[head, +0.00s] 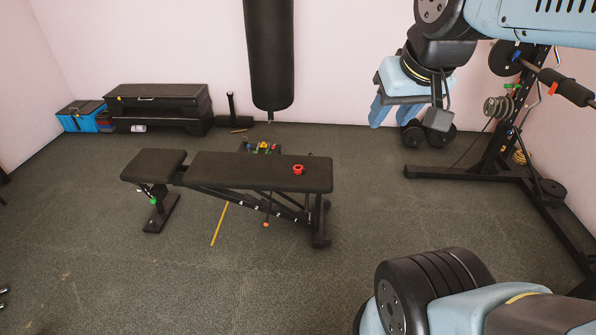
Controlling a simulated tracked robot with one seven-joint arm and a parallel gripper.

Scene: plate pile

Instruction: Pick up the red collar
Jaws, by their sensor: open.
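The red collar (298,169) is a small ring lying on the right end of the black bench's long pad (245,171). Nothing touches it from above. My gripper (393,119) hangs in the upper right of the head view, with its light-blue fingers pointing down. It is open, and I see nothing between the fingers. It appears to the right of the collar and higher in the picture, well apart from it.
A black punching bag (268,55) hangs behind the bench. A low holder with small coloured items (262,147) stands behind the bench. A weight rack (490,160) stands at right, with dumbbells (428,134) nearby. The floor (130,260) in front of the bench is mostly clear.

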